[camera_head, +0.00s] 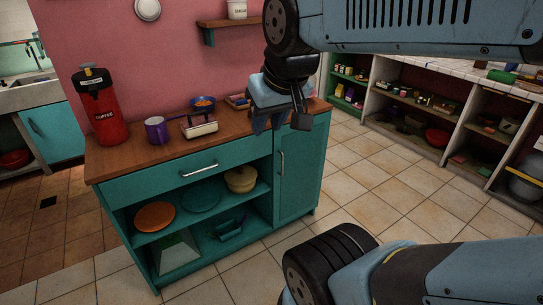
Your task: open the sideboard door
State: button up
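The teal sideboard (190,175) with a wooden top stands in the middle left of the head view. Its door (301,180) is at the right end of the front and looks shut. A vertical metal handle (282,163) sits near the door's left edge. My gripper (279,124) is above and in front of the sideboard's right part, close over the top edge of the door. It points down, and its fingers look apart with nothing between them. I cannot tell its exact distance from the handle.
A red coffee flask (102,110), a purple mug (157,131) and a toaster-like item (199,126) stand on the top. Open shelves (180,230) hold an orange plate (155,216) and a yellow pot (240,179). Tiled floor (390,195) is clear to the right.

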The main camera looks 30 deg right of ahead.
aim_at(298, 157)
jog(key=u, duration=0.1)
jog(key=i, duration=1)
jog(key=z, duration=0.1)
